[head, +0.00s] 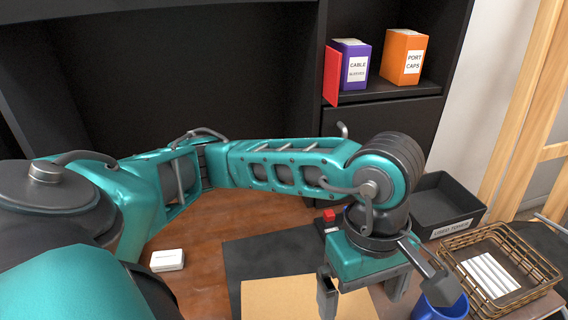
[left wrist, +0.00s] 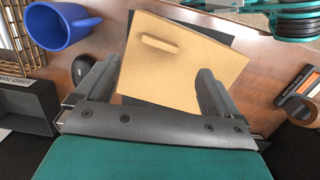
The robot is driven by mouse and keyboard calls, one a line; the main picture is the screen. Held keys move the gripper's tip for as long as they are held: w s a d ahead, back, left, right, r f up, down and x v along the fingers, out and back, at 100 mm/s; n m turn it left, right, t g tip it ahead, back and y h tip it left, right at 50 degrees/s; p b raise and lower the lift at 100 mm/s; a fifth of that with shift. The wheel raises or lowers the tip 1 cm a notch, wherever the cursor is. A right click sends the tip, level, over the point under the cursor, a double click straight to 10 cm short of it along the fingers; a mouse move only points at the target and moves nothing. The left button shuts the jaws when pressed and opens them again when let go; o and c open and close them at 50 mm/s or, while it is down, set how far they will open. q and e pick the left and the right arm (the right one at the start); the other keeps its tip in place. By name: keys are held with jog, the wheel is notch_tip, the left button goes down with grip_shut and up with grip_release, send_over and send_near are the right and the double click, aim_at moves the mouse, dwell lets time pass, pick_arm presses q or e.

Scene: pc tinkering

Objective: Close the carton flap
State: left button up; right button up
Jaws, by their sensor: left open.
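A tan, carton-coloured panel (head: 305,300) lies on a dark mat on the desk. In the left wrist view the tan panel (left wrist: 180,65) looks flat, with a rounded bar-like strip near one edge. I cannot tell whether it is the flap or how far it is raised. My left gripper (head: 362,288) points down over its right side, open and empty. In the left wrist view the left gripper's fingers (left wrist: 159,70) frame the panel. On the shelf, a red panel (head: 331,76) stands at the left of a purple "CABLE SLEEVES" box (head: 356,64). My right gripper is not seen.
A blue mug (head: 440,308) stands just right of the gripper, by a wire basket (head: 550,272) with white sticks. A black tray (head: 450,205) is behind. A white block (head: 167,261) lies left. An orange "PORT CAPS" box (head: 404,57) stands on the shelf.

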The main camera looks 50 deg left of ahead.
pick_arm(q)
jog(key=shift+w+a+r+p, duration=0.1)
jog(key=shift+a+r+p, duration=0.05)
jog(key=shift+r+p, duration=0.9)
jog(key=shift+w+a+r+p, duration=0.1)
jog(key=shift+a+r+p, duration=0.05)
jog(key=shift+r+p, duration=0.85)
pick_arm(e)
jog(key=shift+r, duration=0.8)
pick_arm(q)
jog(key=shift+r, duration=0.15)
notch_tip(320, 180, up, 13)
jog(key=a+p, duration=0.1)
jog(key=shift+w+a, duration=0.2)
jog(key=shift+w, duration=0.1)
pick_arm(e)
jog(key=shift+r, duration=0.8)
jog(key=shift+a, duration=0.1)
